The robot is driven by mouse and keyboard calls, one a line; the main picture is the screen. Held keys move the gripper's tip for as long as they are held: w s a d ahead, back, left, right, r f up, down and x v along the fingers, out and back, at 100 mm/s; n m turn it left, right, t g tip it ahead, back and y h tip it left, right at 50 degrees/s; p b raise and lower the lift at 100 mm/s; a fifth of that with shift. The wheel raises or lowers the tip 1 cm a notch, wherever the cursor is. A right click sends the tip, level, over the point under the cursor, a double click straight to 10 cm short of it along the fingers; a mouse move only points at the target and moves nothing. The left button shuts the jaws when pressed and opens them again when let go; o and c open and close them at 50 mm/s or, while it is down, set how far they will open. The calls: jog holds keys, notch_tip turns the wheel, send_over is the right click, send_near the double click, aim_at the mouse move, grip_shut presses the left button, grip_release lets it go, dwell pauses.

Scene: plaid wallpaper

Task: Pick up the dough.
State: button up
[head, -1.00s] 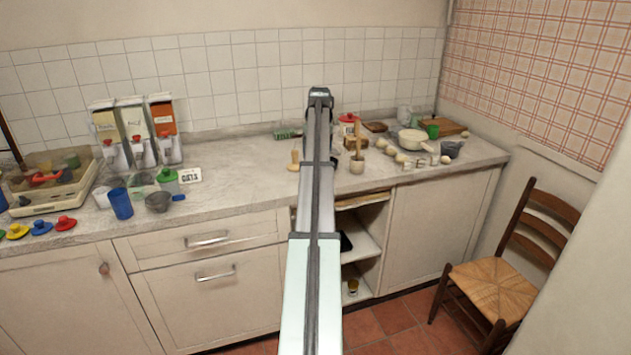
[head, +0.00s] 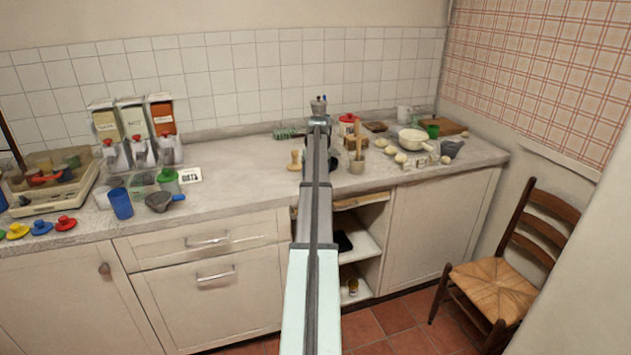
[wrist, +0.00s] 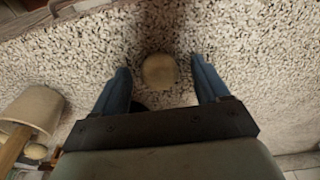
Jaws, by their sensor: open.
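Several pale round dough balls (head: 401,157) lie on the counter right of the utensil crock in the head view. In the wrist view, one pale ball (wrist: 36,151) shows beside the crock at lower left. My gripper (wrist: 160,73) points down at the counter with its two blue fingers apart. A round tan thing (wrist: 159,71) lies below, between the fingers in the picture, with clear space on both sides. I cannot tell whether it is dough or the wooden stamp (head: 295,160). In the head view my own arm hides the gripper fingers.
The crock with wooden utensils (wrist: 30,108) stands close at left in the wrist view; it also shows in the head view (head: 356,164). A white bowl (head: 411,139), green cup (head: 433,131) and grey container (head: 452,148) stand at right. The counter's left middle (head: 235,170) is clear.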

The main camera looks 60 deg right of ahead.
jog(key=shift+c, duration=0.2)
jog(key=c, duration=1.1)
jog(key=shift+r, duration=0.15)
